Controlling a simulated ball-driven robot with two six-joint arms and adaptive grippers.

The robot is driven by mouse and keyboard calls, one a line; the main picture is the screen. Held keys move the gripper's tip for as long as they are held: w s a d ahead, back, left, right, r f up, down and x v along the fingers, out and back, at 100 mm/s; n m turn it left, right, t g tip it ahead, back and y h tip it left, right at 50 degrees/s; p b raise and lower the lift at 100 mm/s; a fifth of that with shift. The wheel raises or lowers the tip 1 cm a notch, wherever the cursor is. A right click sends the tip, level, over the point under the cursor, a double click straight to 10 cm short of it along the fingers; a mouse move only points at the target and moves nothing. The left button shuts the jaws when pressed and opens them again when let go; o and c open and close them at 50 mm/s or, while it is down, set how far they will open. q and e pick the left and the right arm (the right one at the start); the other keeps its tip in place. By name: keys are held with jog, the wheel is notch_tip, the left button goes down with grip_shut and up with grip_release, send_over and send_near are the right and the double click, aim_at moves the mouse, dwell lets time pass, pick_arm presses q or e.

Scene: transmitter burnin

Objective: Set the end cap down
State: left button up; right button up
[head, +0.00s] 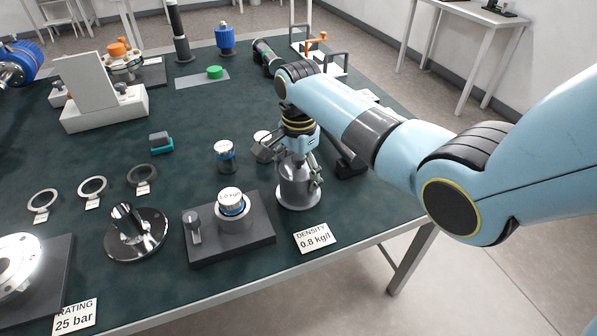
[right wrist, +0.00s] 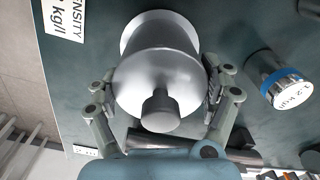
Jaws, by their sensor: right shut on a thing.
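The end cap appears to be the silver bell-shaped piece (head: 298,190) with a flared rim and a knob on top. My right gripper (head: 298,165) is over it, fingers pointing down. In the right wrist view the gripper (right wrist: 158,92) has a finger on each side of the silver piece (right wrist: 155,75), shut on it. Its wide rim faces the green table mat (head: 350,205); whether it touches the mat I cannot tell. My left gripper is not in view.
A dark block with a weight (head: 232,225) stands just left of the silver piece, and a "DENSITY 0.8 kg/l" card (head: 314,237) in front. Another blue-banded weight (head: 224,155) stands behind left. Three rings (head: 92,187) lie further left. The table edge (head: 385,235) is close on the right.

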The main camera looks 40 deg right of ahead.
jog(key=o, duration=1.2)
jog(key=shift+f, duration=0.1)
jog(key=shift+o, duration=0.2)
notch_tip(320, 180, up, 12)
jog(key=shift+r+p, duration=0.2)
jog(key=shift+p, duration=0.45)
